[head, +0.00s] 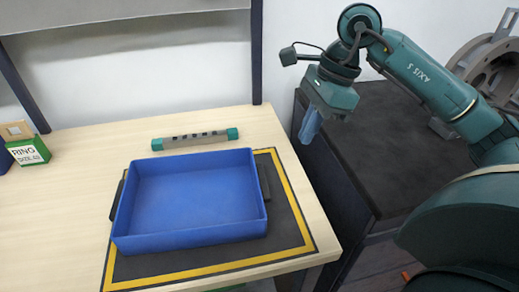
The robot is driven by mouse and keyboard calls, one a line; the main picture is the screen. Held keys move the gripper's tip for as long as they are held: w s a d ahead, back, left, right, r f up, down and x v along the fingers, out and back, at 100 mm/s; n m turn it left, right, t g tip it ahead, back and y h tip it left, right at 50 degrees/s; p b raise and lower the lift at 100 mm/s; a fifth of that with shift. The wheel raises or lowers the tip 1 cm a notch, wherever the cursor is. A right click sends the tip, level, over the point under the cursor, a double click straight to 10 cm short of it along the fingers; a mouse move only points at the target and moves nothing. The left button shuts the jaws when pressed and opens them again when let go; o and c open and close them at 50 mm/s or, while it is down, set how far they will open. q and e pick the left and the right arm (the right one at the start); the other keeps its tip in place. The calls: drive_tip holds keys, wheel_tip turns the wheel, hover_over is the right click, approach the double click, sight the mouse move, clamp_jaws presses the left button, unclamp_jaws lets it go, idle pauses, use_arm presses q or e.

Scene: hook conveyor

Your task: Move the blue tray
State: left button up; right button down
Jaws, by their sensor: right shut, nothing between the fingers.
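The blue tray (190,240) sits on a dark mat (285,231) with a yellow border, on the light wooden table. It looks empty and has dark handles on its left and right sides. My right gripper (308,136) points down beyond the table's right edge, to the right of and above the tray. It is shut, holds nothing and is apart from the tray. My left gripper is not in view.
A grey bar with green ends (195,140) lies behind the tray. A green box labelled RING (29,152) stands at the far left. A dark bench (385,140) stands right of the table. Dark posts rise at the table's back. The table left of the tray is clear.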

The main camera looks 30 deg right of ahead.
drive_tip(key=x, duration=1)
drive_tip(key=shift+s+d, duration=0.1)
drive_tip(key=shift+s, duration=0.1)
drive_tip(key=a, duration=0.1)
drive_tip(key=w+a, duration=0.1)
drive_tip(key=shift+a+r, duration=0.25)
drive_tip(key=shift+w+a+f+p, duration=0.15)
drive_tip(key=shift+a+p, duration=0.2)
drive_tip(key=shift+a, duration=0.25)
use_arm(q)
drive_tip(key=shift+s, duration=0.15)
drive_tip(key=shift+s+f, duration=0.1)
use_arm(e)
drive_tip(key=shift+w, duration=0.15)
